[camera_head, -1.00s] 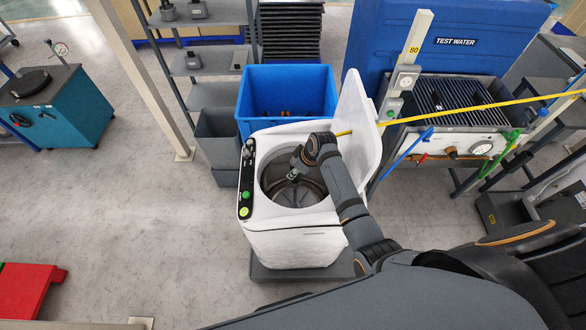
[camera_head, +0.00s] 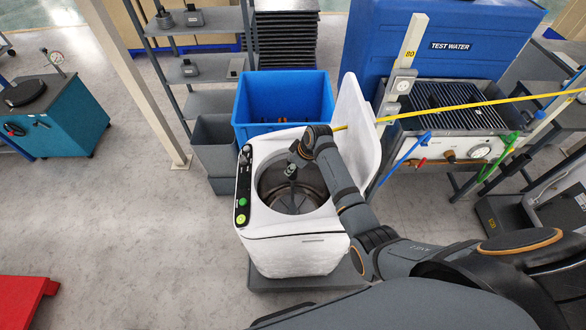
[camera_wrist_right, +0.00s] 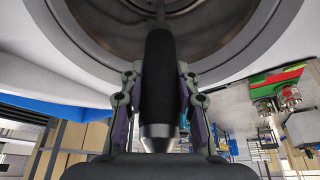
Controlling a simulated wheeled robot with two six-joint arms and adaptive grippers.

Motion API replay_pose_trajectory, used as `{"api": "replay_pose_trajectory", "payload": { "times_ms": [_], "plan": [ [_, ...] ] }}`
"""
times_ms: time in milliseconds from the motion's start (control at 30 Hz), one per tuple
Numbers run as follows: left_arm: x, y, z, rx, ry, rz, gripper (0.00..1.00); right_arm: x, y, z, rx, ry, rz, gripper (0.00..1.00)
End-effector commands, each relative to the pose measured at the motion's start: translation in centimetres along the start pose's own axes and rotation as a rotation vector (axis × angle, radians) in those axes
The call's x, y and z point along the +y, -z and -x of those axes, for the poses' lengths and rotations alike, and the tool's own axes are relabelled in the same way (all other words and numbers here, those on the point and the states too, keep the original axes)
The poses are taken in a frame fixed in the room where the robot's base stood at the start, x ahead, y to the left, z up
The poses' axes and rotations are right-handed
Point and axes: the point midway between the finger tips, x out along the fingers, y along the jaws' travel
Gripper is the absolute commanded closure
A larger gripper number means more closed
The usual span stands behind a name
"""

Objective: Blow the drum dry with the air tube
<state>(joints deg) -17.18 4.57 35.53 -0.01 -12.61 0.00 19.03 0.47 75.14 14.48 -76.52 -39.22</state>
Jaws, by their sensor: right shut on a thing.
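The white washing machine (camera_head: 297,252) stands open in the head view, its lid (camera_head: 356,120) raised at the right. Its metal drum (camera_head: 312,193) shows through the round opening, and the drum rim also shows at the top of the right wrist view (camera_wrist_right: 215,14). My right gripper (camera_head: 290,167) is over the opening, reached in from the right. In the right wrist view my right gripper (camera_wrist_right: 160,90) is shut on the black air tube (camera_wrist_right: 159,75), which has a metal end. The tube points toward the drum. My left gripper is not in view.
A blue bin (camera_head: 285,98) stands behind the machine, with a grey bin (camera_head: 214,148) beside it.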

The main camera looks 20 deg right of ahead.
Motion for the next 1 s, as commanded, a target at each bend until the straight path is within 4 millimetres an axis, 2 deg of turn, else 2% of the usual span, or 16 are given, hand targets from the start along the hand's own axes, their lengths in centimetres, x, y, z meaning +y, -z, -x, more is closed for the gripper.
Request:
{"api": "replay_pose_trajectory", "payload": {
  "times_ms": [267, 333, 1000],
  "plan": [
    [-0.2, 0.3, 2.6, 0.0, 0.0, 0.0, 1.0, 0.0, 1.4, 3.4, 0.002, -0.001, 0.001, 1.0],
    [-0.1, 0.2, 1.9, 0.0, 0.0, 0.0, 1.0, 0.1, 1.7, 3.8, 0.003, -0.002, 0.002, 1.0],
    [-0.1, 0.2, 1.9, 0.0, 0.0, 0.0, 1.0, 0.1, 5.3, 12.5, 0.004, -0.003, 0.001, 1.0]
  ]
}}
